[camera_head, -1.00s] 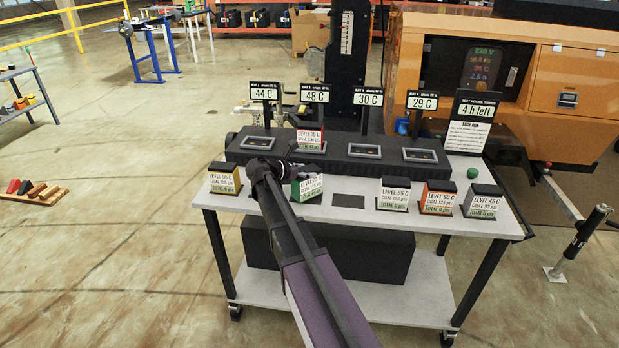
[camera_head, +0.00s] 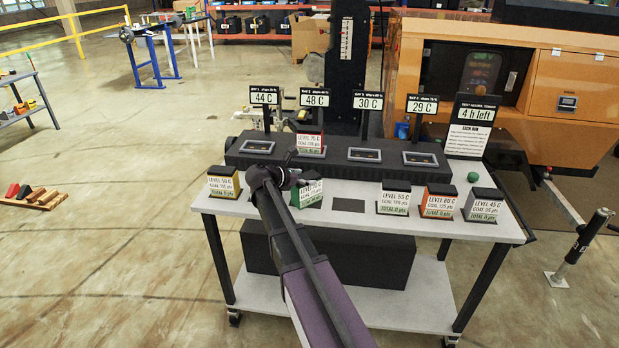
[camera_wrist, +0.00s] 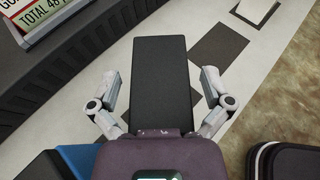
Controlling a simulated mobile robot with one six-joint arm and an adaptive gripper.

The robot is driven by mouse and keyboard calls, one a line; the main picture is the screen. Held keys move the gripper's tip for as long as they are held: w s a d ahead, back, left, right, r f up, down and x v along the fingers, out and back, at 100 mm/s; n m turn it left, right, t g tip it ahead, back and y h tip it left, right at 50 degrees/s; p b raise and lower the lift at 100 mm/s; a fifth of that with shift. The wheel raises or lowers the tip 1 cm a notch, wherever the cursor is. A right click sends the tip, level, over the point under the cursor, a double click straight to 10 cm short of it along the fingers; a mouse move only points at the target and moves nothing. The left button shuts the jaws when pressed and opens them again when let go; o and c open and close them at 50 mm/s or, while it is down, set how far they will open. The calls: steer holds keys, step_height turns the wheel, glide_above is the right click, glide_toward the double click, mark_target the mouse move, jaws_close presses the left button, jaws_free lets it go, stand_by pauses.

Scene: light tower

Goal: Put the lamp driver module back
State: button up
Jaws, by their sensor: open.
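Lamp driver modules are small boxes with black tops and white "LEVEL" labels. A green module (camera_head: 307,193) stands at the front left of the table, partly hidden by my gripper (camera_head: 288,180). In the wrist view my gripper (camera_wrist: 160,88) is open, with one finger on each side of a black module top (camera_wrist: 160,75); I cannot tell whether they touch it. A red module (camera_head: 310,143) sits in the second bay of the black rack (camera_head: 236,152).
The other three bays look empty, under signs reading 44 C, 30 C and 29 C. A dark pad (camera_head: 348,205) lies bare on the table (camera_head: 360,222). A "4 h left" sign (camera_head: 470,127) and a green ball (camera_head: 473,177) are at the right.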

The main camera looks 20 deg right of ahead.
steer(key=shift+r, duration=0.15)
steer(key=shift+a+r, duration=0.1)
steer(key=shift+a, duration=0.05)
steer(key=p+v, duration=0.4)
steer(key=v, duration=0.7)
steer(key=shift+a+p, duration=0.3)
steer(key=shift+p, duration=0.1)
steer(key=shift+s, duration=0.15)
steer(key=s+a+f+m+g+y, duration=0.1)
steer(key=s+a+f+m+y, duration=0.2)
steer(key=s+m, duration=0.3)
steer(key=s+a+f+m+y, duration=0.4)
steer(key=s+m+y, duration=0.2)
steer(key=s, duration=0.3)
steer(key=s+a+f+m+g+y, duration=0.1)
steer(key=s+a+f+m+y, duration=0.2)
steer(key=s+m, duration=0.5)
steer(key=shift+s+a+f+g+y, duration=0.3)
steer(key=shift+a+f+y, duration=0.05)
steer(key=shift+f+y, duration=0.35)
